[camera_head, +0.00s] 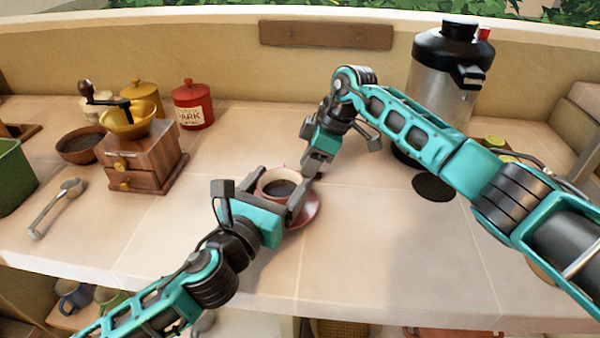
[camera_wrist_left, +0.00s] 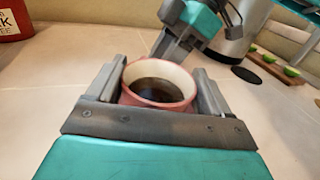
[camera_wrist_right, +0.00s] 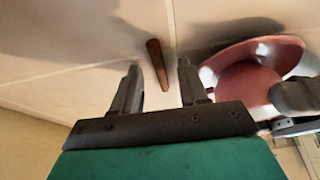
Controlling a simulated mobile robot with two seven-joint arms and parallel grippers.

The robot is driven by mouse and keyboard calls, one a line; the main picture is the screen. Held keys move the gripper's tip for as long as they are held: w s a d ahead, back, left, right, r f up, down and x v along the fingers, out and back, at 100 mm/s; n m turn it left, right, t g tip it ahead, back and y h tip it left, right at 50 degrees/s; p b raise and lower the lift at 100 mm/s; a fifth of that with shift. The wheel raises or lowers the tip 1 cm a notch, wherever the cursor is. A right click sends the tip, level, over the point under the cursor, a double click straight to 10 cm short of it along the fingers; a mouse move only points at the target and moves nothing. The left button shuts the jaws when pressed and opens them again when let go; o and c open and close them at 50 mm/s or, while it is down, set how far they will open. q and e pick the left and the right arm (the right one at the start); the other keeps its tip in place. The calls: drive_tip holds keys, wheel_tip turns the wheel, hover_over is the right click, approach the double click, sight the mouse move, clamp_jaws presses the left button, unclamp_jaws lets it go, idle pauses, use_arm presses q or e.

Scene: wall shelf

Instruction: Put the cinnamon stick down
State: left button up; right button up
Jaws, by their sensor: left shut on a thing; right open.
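The cinnamon stick (camera_wrist_right: 157,62) is a short, tapered brown piece in the right wrist view, seen against the pale counter between my right gripper's (camera_wrist_right: 157,88) open fingers, apart from both. In the head view it is hidden; there my right gripper (camera_head: 314,163) points down just right of the cup. My left gripper (camera_head: 270,193) is shut on a red cup (camera_head: 265,187) of dark coffee, one finger on each side. The cup also fills the middle of the left wrist view (camera_wrist_left: 160,101). A red saucer (camera_head: 311,211) shows under the cup; whether they touch is unclear.
The counter's front middle is clear.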

clamp_jaws()
drive_tip(key=shift+r, duration=0.2)
idle(0.5)
drive_tip(key=shift+r, duration=4.35)
drive_tip(key=s+a+n+g, duration=0.1)
drive_tip(key=s+a, duration=0.2)
drive_tip(key=a, duration=0.4)
drive_tip(key=s+a+r+n, duration=0.1)
drive_tip(key=s+a+n, duration=0.15)
drive_tip(key=a, duration=0.35)
drive_tip(key=s+a+n+g, duration=0.1)
drive_tip(key=s+a, duration=0.3)
drive_tip(key=a, duration=0.3)
wheel_tip(320, 180, down, 5)
drive_tip(key=shift+s+a+r, duration=0.1)
drive_tip(key=shift+a, duration=0.05)
drive_tip(key=shift+f, duration=2.45)
